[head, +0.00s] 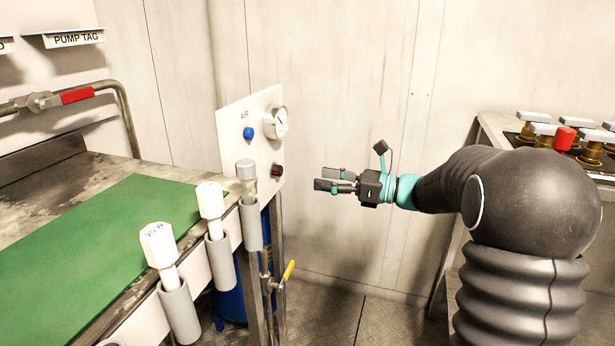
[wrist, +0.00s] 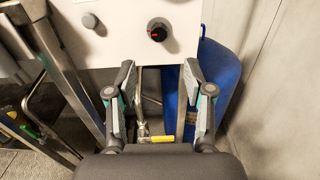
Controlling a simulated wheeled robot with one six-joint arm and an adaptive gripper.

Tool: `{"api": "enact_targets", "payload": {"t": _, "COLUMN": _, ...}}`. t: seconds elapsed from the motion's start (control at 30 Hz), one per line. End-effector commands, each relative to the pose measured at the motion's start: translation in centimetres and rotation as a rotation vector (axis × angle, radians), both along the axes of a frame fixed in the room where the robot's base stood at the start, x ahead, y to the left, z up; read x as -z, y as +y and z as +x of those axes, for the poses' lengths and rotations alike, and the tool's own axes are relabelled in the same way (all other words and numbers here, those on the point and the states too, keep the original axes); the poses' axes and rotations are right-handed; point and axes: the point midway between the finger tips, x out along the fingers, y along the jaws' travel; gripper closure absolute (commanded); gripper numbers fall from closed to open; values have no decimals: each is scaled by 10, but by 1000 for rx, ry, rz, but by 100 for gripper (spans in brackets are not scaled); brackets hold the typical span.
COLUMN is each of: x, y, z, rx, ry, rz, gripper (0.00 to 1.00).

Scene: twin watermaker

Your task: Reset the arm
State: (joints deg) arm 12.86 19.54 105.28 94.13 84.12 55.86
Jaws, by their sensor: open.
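My arm reaches in from the right in the head view, with my gripper (head: 336,180) pointing left toward the white AIR panel (head: 232,127). The gripper is open and empty, apart from the panel, in free air to its right. In the wrist view the two fingers of my gripper (wrist: 160,85) stand well apart with nothing between them. Beyond them are the panel's lower edge, a black knob with a red mark (wrist: 157,29) and a grey knob (wrist: 90,20).
A bench with a green mat (head: 110,225) is at left, with several white-capped tools in grey holders (head: 180,312) along its edge. A yellow-handled valve (head: 288,271) and a blue tank (wrist: 218,65) sit below the panel. Brass valves (head: 590,150) stand on a right-hand table.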

Motion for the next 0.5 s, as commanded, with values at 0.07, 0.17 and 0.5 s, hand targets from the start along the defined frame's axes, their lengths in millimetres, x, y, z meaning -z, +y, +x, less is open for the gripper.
{"api": "enact_targets", "payload": {"t": 0.07, "x": 0, "y": -9, "z": -3, "rx": 1, "ry": 0, "rz": -1, "gripper": 48}}
{"api": "enact_targets", "payload": {"t": 0.17, "x": 0, "y": -15, "z": -5, "rx": 0, "ry": 0, "rz": 0, "gripper": 48}}
{"api": "enact_targets", "payload": {"t": 0.5, "x": 0, "y": -17, "z": -6, "rx": 0, "ry": 0, "rz": 0, "gripper": 48}}
